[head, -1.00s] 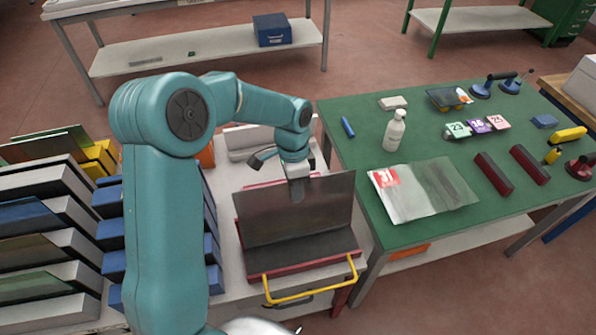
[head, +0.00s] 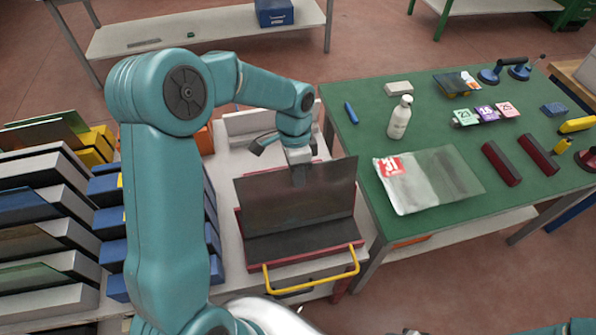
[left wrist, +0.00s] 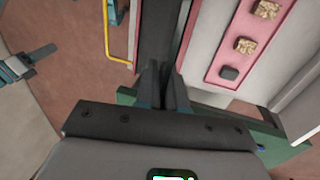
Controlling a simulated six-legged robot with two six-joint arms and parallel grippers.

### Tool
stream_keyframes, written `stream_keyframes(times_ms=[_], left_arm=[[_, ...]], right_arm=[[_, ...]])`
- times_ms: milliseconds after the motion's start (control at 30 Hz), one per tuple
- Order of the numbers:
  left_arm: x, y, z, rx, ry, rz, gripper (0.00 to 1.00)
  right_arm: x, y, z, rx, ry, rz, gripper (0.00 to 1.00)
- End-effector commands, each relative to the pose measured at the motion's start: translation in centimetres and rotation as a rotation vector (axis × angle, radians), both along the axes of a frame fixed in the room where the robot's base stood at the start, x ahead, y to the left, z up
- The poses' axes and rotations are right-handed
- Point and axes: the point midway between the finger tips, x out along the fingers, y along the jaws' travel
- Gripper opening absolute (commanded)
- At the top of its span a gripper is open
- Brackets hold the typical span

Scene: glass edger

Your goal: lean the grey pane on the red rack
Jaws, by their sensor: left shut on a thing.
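The grey pane (head: 285,205) is a dark, see-through sheet, upright with a slight tilt, at the centre of the head view. My left gripper (head: 298,172) is shut on its upper edge, near the middle. The red rack (head: 300,264) is below and behind the pane, with a dark bed and red edges. The pane's lower edge lies over the dark bed; I cannot tell whether it touches. In the left wrist view the fingers (left wrist: 163,90) point at the dark strip beside the pink-red rack side (left wrist: 225,55). What looks like my right gripper (left wrist: 28,64) shows at left, its jaws unclear.
A yellow handle (head: 312,286) is at the rack's front. The green table (head: 365,135) at right bears a bottle (head: 399,118), a bagged sheet (head: 428,180) and red bars (head: 501,163). Slotted racks with panes (head: 45,215) and blue blocks (head: 108,235) stand at left.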

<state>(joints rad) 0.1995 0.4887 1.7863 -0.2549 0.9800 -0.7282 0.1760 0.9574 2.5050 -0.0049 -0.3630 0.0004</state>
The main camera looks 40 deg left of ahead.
Motion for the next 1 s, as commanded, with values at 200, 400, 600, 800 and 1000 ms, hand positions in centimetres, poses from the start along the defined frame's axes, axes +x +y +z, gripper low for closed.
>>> stream_keyframes(times_ms=[200,400,600,800,1000], left_arm=[[0.1,0.1,-2.5,0.000,0.000,0.000,0.00],[0.2,0.1,-4.6,0.000,0.000,0.000,0.00],[0.3,0.2,-6.4,0.000,-0.001,0.001,0.00],[0.3,0.2,-7.2,0.000,-0.001,0.001,0.00],[0.3,0.2,-7.1,0.000,-0.001,0.001,0.00]], right_arm=[[0.0,0.0,-2.1,0.000,0.000,0.000,0.43],[0.0,0.0,-3.7,0.000,0.000,0.000,0.43],[0.0,0.0,-5.1,0.000,0.000,0.000,0.43],[0.0,0.0,-5.6,0.000,0.000,0.000,0.43],[0.0,0.0,-5.5,0.000,0.000,0.000,0.43]])
